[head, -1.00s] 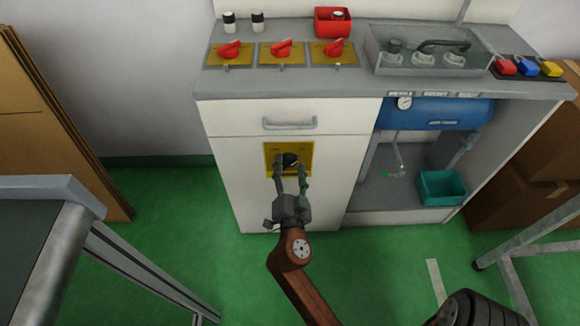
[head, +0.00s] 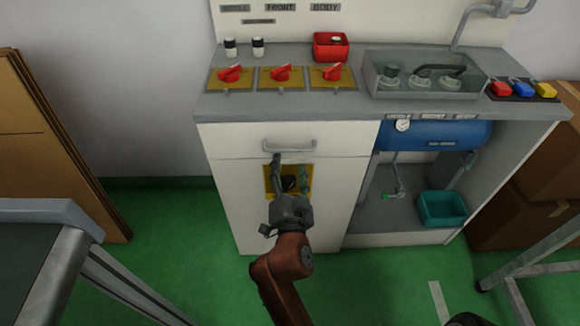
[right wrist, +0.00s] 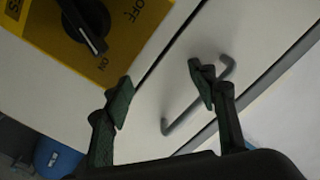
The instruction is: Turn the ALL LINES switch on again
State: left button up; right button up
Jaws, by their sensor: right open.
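The ALL LINES switch is a black rotary knob on a yellow plate (head: 268,181) on the white cabinet front, below a drawer. In the right wrist view the knob (right wrist: 88,22) shows its white mark at the end nearer the word ON; OFF is printed to its right. My right gripper (head: 290,166) is open and empty in front of the plate, partly covering it, with its tips near the plate's top edge and the drawer. In the right wrist view the open fingers (right wrist: 162,86) stand apart from the knob. My left gripper is not in view.
The drawer handle (head: 289,146) juts out just above my fingertips. Red switches on yellow plates (head: 281,74) and a clear-covered box (head: 425,75) sit on the worktop. A blue tank (head: 450,134) and teal bin (head: 442,209) stand right. A grey table (head: 45,211) is at left.

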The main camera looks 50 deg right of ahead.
jog(key=shift+o, duration=0.2)
jog(key=n, duration=0.1)
jog(key=n+p, duration=0.1)
jog(key=n, duration=0.2)
jog(key=shift+a+f, duration=0.15)
jog(key=shift+a, duration=0.1)
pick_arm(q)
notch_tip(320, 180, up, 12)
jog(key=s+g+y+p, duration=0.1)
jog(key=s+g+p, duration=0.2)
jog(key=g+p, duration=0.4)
pick_arm(e)
jog(key=n+p, duration=0.1)
jog(key=n, duration=3.3)
send_near(290, 187)
jog(key=x, duration=0.2)
jog(key=shift+n, duration=0.3)
jog(key=b+x, duration=0.2)
jog(key=x, duration=0.5)
jog(key=shift+f, duration=0.1)
jog(key=shift+w+d, duration=0.2)
jog(key=shift+d, duration=0.05)
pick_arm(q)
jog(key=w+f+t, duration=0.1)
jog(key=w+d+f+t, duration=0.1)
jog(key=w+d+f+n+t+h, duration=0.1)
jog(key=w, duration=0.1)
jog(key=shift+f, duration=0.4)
pick_arm(e)
jog(key=shift+c, duration=0.3)
